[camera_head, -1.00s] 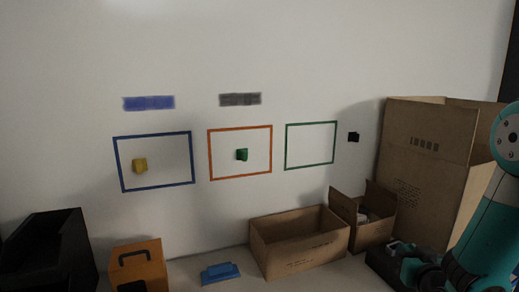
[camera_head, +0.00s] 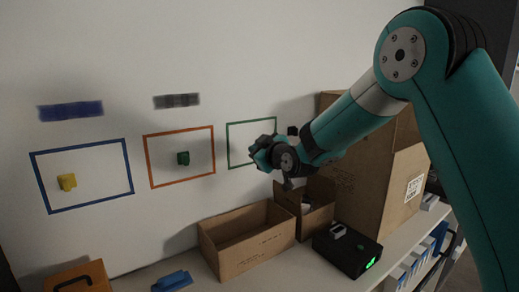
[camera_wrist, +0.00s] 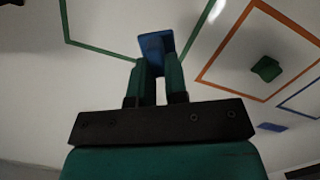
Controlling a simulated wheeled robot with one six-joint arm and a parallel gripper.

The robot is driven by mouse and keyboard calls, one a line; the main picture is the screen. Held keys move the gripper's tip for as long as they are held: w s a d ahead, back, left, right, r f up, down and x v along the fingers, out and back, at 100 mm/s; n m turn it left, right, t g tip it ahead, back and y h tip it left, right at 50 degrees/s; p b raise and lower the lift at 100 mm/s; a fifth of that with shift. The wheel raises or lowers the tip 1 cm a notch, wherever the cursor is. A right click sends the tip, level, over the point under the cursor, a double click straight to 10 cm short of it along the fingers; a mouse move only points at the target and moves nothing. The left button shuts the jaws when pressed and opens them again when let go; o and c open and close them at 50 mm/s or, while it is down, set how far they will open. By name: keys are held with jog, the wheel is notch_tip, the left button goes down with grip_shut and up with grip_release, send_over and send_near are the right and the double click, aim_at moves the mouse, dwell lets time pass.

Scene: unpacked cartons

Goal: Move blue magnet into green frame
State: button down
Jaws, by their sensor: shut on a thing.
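The blue magnet (camera_wrist: 154,48) shows in the wrist view between the fingertips of my gripper (camera_wrist: 157,75), which is shut on it. In that view it overlaps the corner region of the green frame (camera_wrist: 98,51); I cannot tell whether it touches the wall. In the head view the green frame (camera_head: 228,147) is on the wall, its lower right partly covered by my arm's end. The magnet and fingertips cannot be made out there.
The orange frame (camera_head: 179,133) holds a green magnet (camera_head: 183,158). The blue frame (camera_head: 78,145) holds a yellow magnet (camera_head: 67,182). A black magnet (camera_head: 292,131) is right of the green frame. Below stand open cartons (camera_head: 240,258) and a black box (camera_head: 345,255).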

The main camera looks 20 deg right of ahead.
aim_at(241, 142)
jog(key=shift+a+r+p+x, duration=0.15)
jog(key=shift+p+x, duration=0.6)
jog(key=shift+x, duration=0.6)
jog(key=shift+a+r+p+x, duration=0.15)
jog(key=shift+p+x, duration=0.6)
jog(key=shift+x, duration=0.6)
jog(key=shift+w+f, duration=0.1)
jog(key=shift+w, duration=0.3)
jog(key=c, duration=0.5)
grip_release()
jog(key=shift+f+b+v, duration=0.1)
jog(key=shift+b+v, duration=0.6)
jog(key=shift+v, duration=0.3)
jog(key=shift+f+b+v, duration=0.15)
jog(key=shift+b+v, duration=0.55)
jog(key=shift+v, duration=0.3)
jog(key=shift+d+b+v, duration=0.15)
jog(key=shift+b+v, duration=0.4)
jog(key=shift+v, duration=0.45)
jog(key=shift+d+b+v, duration=0.15)
jog(key=shift+b+v, duration=0.4)
jog(key=shift+v, duration=0.5)
jog(key=shift+f, duration=0.15)
